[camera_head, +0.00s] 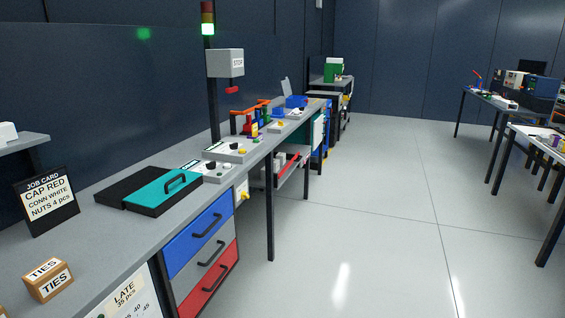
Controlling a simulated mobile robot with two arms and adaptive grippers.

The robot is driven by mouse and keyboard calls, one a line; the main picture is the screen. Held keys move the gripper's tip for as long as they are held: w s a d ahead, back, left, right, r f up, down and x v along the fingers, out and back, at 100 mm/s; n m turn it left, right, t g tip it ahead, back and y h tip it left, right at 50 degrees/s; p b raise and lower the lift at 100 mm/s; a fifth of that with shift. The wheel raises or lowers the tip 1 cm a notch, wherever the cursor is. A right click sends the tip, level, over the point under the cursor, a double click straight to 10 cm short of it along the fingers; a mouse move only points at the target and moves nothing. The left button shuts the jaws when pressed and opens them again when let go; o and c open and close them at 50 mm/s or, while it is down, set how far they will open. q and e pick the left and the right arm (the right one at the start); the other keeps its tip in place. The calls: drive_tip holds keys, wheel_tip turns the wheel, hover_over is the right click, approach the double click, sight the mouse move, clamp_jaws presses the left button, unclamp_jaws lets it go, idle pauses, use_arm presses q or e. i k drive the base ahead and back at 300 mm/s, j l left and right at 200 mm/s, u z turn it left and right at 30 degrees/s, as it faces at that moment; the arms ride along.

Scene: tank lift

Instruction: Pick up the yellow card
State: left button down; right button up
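I cannot clearly make out a yellow card. A small yellow item (243,191) shows at the bench front, just right of the blue drawer; it is too small to tell what it is. Another small yellow patch (280,124) lies farther along the bench top. A cream sheet reading "LATE 35 pcs" (127,299) is on the bench front at the bottom, cut off by the picture edge. Neither of my grippers is in view.
The grey bench (100,225) runs along the left, with a job card stand (46,201), a TIES box (48,279), a teal-lidded case (163,192) and blue drawer (198,234). Other tables (520,108) stand right. The floor (390,220) between is clear.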

sight(255, 129)
drive_tip(key=i+l+z, duration=0.2)
drive_tip(key=i, duration=0.75)
drive_tip(key=i+l+z, duration=0.1)
drive_tip(key=i+z, duration=0.15)
drive_tip(key=i, duration=0.7)
